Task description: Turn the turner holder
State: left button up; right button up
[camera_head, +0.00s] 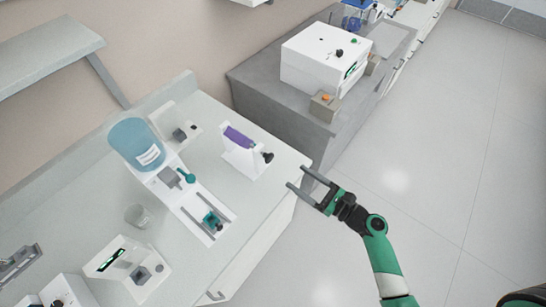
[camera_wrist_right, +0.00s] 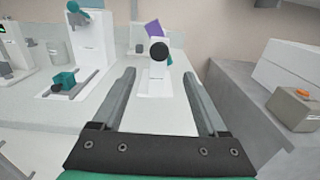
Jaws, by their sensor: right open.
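A white holder (camera_head: 241,165) with a purple tube (camera_head: 238,137) across its top and a black round knob (camera_head: 267,157) at its right end stands near the table's right edge. I take it as the turner holder. In the right wrist view, the knob (camera_wrist_right: 158,51) faces the camera, with the white holder (camera_wrist_right: 152,81) below and behind it. My right gripper (camera_head: 295,176) is open and empty beyond the table's right edge, apart from the knob. In the wrist view, the knob shows between and beyond the fingers (camera_wrist_right: 159,73). My left gripper is not in view.
A blue container (camera_head: 135,142) and a white rail unit with a teal block (camera_head: 212,219) stand left of the holder. A clear beaker (camera_head: 137,215) is nearby. A grey counter (camera_head: 262,90) with a white box (camera_head: 322,58) stands behind. Floor on the right is clear.

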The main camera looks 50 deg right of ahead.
aim_at(271, 160)
jog(key=w, duration=0.7)
jog(key=w+a+b, duration=0.1)
jog(key=w, duration=0.2)
jog(key=shift+w, duration=0.25)
grip_shut()
